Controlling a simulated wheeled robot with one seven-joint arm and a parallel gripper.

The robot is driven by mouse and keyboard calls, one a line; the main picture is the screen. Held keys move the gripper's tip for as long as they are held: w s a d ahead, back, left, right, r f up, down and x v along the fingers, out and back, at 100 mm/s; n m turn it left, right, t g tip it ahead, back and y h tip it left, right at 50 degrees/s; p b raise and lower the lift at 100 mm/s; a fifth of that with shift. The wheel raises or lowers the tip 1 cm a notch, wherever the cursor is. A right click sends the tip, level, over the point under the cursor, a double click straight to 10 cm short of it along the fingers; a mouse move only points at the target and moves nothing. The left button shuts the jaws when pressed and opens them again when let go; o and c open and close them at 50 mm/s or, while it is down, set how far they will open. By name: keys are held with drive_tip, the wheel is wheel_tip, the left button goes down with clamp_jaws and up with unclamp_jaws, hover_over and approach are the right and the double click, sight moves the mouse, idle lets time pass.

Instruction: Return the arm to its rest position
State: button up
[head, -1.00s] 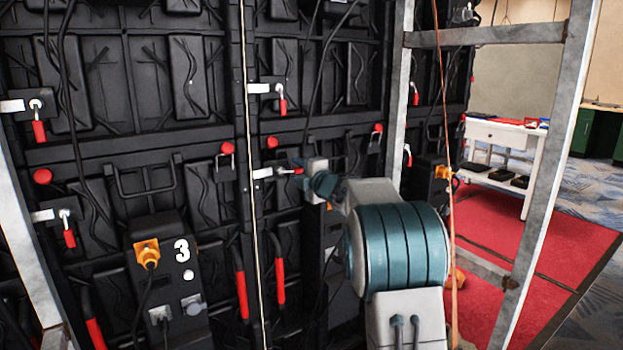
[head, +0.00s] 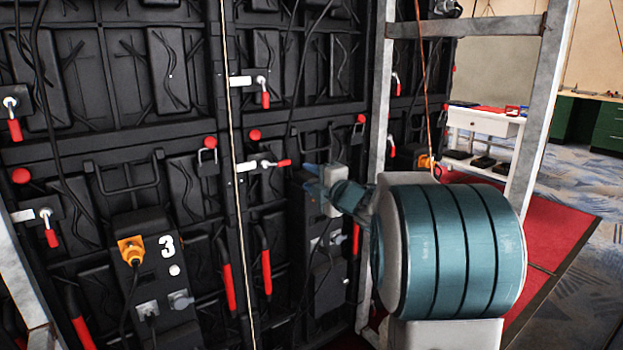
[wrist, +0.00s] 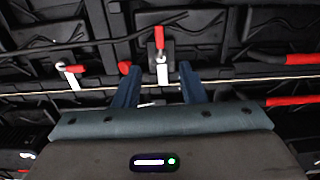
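My gripper (wrist: 158,80) shows two blue fingers spread apart in the wrist view, with nothing held between them. In the head view the gripper (head: 318,182) is small, in front of the black wall panels, and partly hidden by my wrist. In the wrist view a white latch with a red handle (wrist: 160,42) appears beyond the gap between the fingers. In the head view a latch with a horizontal red handle (head: 265,165) is just left of the gripper. My arm is bent, with its large teal joint at the right of the head view.
The black video wall (head: 120,95) carries several red-handled latches and a box marked 3 (head: 150,270). A grey metal post (head: 378,120) stands close behind my arm. A white cart (head: 480,122) stands beyond, on red carpet (head: 570,240).

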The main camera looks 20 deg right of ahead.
drive_tip(key=shift+r, duration=0.1)
drive_tip(key=s+d+r+m+g+h+p, duration=0.1)
drive_tip(key=s+r+m+g+h+p, duration=0.3)
drive_tip(key=s+r+m+h+p, duration=0.65)
drive_tip(key=s+a+m+g+y+p, duration=0.1)
drive_tip(key=s+a+m+g+p, duration=0.2)
drive_tip(key=s+p, duration=0.3)
drive_tip(key=s+a+m+g+y+p, duration=0.2)
drive_tip(key=s+p, duration=0.5)
drive_tip(key=s, duration=0.4)
drive_tip(key=s+a+r+m+g+y+p, duration=0.1)
drive_tip(key=s+a+m+g+p, duration=0.3)
drive_tip(key=s, duration=0.5)
drive_tip(key=m+g+y+p, duration=0.1)
drive_tip(key=m+p, duration=0.1)
drive_tip(key=p, duration=0.1)
drive_tip(key=shift+a, duration=0.2)
drive_tip(key=shift+w+r+m, duration=0.1)
drive_tip(key=shift+r+m, duration=0.05)
drive_tip(key=shift+m, duration=0.1)
